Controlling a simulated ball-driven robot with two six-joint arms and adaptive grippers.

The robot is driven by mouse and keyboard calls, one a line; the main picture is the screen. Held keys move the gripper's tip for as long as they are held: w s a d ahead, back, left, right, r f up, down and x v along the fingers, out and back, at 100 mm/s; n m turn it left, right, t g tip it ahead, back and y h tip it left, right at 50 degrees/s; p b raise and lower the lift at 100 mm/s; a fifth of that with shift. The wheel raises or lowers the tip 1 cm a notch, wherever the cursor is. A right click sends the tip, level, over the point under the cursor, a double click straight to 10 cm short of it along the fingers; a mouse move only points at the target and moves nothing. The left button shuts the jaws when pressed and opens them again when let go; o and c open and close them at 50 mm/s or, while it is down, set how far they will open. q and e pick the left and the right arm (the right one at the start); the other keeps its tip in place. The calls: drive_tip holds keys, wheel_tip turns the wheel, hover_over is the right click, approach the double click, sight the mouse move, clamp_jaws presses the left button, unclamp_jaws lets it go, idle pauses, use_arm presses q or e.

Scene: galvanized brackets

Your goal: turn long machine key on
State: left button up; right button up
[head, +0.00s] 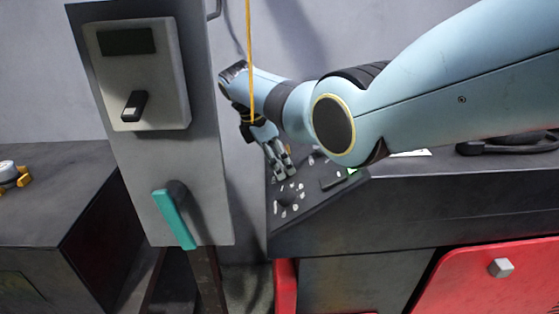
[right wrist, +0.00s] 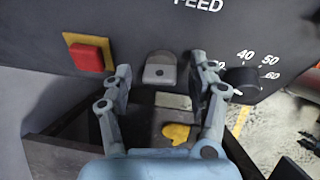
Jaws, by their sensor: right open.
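My right gripper (right wrist: 161,84) is open, with one finger on each side of the grey piece and a gap to both. In the head view my right gripper (head: 280,163) is small, at the left end of the dark control panel (head: 325,205). The key cannot be made out there. My left gripper is not in view.
A red button (right wrist: 90,55) on a yellow plate is left of the key; a black dial (right wrist: 242,80) is right. In the head view, a grey cabinet (head: 150,170) with a teal handle (head: 174,216) stands left of my right arm. A yellow cord (head: 249,50) hangs before the arm.

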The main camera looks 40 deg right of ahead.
drive_tip(key=c, duration=1.1)
drive_tip(key=shift+s+r+m+p, duration=0.1)
drive_tip(key=shift+r+m+p, duration=0.1)
drive_tip(key=shift+m+p, duration=0.65)
drive_tip(key=shift+c, duration=0.3)
drive_tip(key=shift+f+p, duration=0.2)
drive_tip(key=shift+p, duration=0.15)
drive_tip(key=shift+t, duration=0.3)
drive_tip(key=o, duration=1.2)
drive_tip(key=shift+c, duration=0.2)
drive_tip(key=v, duration=1.2)
drive_tip(key=shift+a, duration=0.25)
